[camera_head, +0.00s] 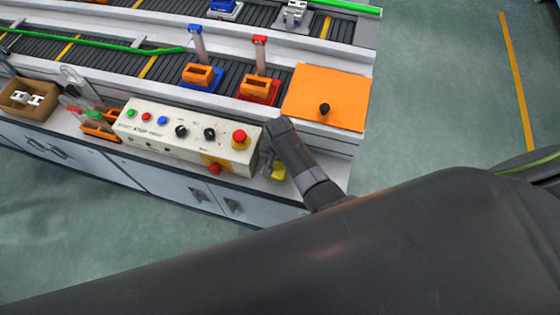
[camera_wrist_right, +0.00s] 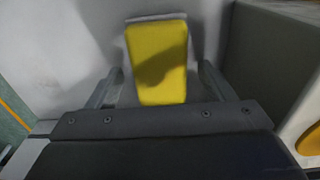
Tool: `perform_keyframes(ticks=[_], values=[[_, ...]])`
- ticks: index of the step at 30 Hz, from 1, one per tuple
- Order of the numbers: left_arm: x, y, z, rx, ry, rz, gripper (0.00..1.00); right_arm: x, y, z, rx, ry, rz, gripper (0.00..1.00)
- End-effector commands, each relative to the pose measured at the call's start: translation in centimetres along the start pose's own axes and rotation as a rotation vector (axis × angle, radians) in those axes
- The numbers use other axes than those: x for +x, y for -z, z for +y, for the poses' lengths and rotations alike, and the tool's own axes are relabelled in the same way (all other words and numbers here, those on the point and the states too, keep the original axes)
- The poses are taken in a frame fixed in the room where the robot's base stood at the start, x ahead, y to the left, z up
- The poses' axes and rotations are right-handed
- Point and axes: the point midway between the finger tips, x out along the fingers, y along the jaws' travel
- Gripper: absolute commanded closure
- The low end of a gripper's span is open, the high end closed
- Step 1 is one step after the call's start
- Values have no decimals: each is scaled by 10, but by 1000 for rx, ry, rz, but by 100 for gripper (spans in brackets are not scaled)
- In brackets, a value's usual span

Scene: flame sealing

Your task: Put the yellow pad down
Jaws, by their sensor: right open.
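The yellow pad (camera_wrist_right: 157,62) lies on the light counter surface (camera_wrist_right: 62,50) in the right wrist view. It also shows in the head view (camera_head: 278,172), just right of the control box. My right gripper (camera_wrist_right: 158,78) is open, with one finger on each side of the pad and a gap to both. In the head view my right gripper (camera_head: 270,160) is partly hidden behind its own wrist. My left gripper is not in view.
The white control box (camera_head: 180,137) with buttons and a red emergency stop (camera_head: 240,138) stands close left of my right gripper. An orange plate (camera_head: 327,96) with a black knob lies behind it. A cardboard box (camera_head: 28,98) stands far left.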

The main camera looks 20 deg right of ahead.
Motion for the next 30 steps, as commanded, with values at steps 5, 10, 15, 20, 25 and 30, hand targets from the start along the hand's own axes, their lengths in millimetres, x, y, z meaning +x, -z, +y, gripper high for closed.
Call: perform_keyframes(ticks=[5, 10, 15, 20, 25, 30], values=[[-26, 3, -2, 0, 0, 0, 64, -25, 0, 0, 0, 0, 0, 25], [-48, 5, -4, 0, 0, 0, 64, -45, 0, 0, 0, 0, -1, 25], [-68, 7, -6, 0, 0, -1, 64, -64, 0, 0, 0, 0, -1, 25], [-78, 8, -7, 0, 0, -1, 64, -93, 0, -1, 0, 3, 2, 25], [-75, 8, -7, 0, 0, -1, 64, -107, 0, -1, -1, 1, 1, 25], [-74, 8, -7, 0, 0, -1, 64, -114, 0, 0, 0, 0, 0, 25]])
